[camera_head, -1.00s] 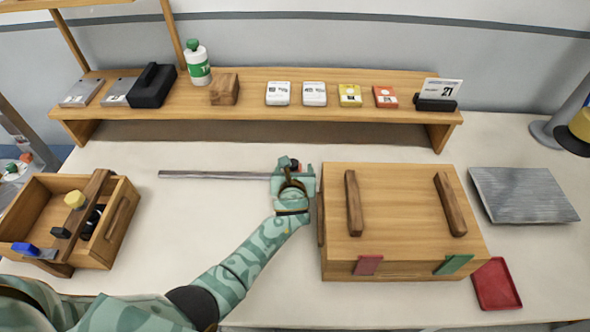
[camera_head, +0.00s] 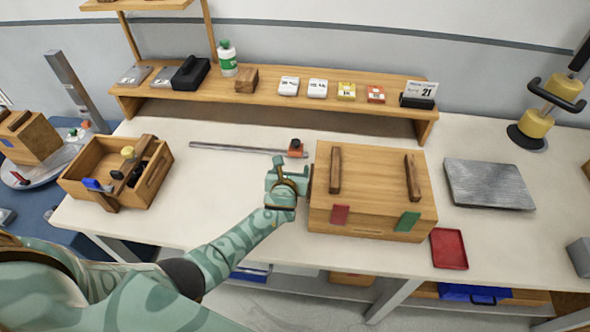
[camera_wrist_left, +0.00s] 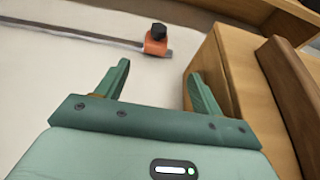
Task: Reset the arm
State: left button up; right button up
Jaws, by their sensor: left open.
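My left gripper (camera_head: 288,168) is open and empty over the table, just left of the wooden box. In the left wrist view its two green fingers (camera_wrist_left: 158,85) are spread with bare table between them. The box's left side is close to the right finger. My right gripper is not in view.
The wooden box (camera_head: 375,172) has two dark bars on top. A grey rail (camera_head: 235,149) with an orange slider (camera_head: 296,149) lies behind my gripper. A wooden tool crate (camera_head: 95,160) stands left, a red tray (camera_head: 449,249) right. The table between crate and gripper is clear.

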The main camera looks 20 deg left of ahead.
pick_arm(q)
jog(key=shift+w+a+f, duration=0.1)
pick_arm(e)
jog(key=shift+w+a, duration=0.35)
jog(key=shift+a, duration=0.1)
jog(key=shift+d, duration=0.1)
